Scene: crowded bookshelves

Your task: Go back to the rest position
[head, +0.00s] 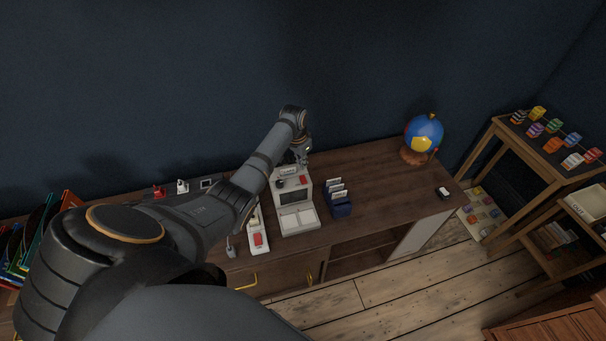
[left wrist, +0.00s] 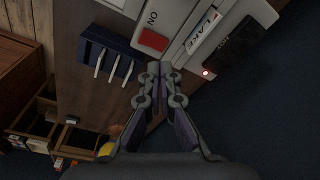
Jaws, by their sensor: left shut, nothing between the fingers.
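My left arm reaches in from the left across the desk in the head view. Its gripper (head: 304,152) is above the back of a white machine (head: 297,202), partly hidden by the arm's wrist. In the left wrist view my left gripper (left wrist: 160,68) is shut with nothing between its fingers. The fingertips are close to the machine's red switch (left wrist: 153,40), marked ON, though I cannot tell whether they touch. A small red light (left wrist: 206,73) glows on the machine. My right gripper is not in view.
A blue card holder (head: 341,207) stands right of the machine. A globe (head: 423,135) stands at the desk's (head: 385,180) back right. Wooden shelves (head: 540,160) stand further right. The desk between holder and globe is clear.

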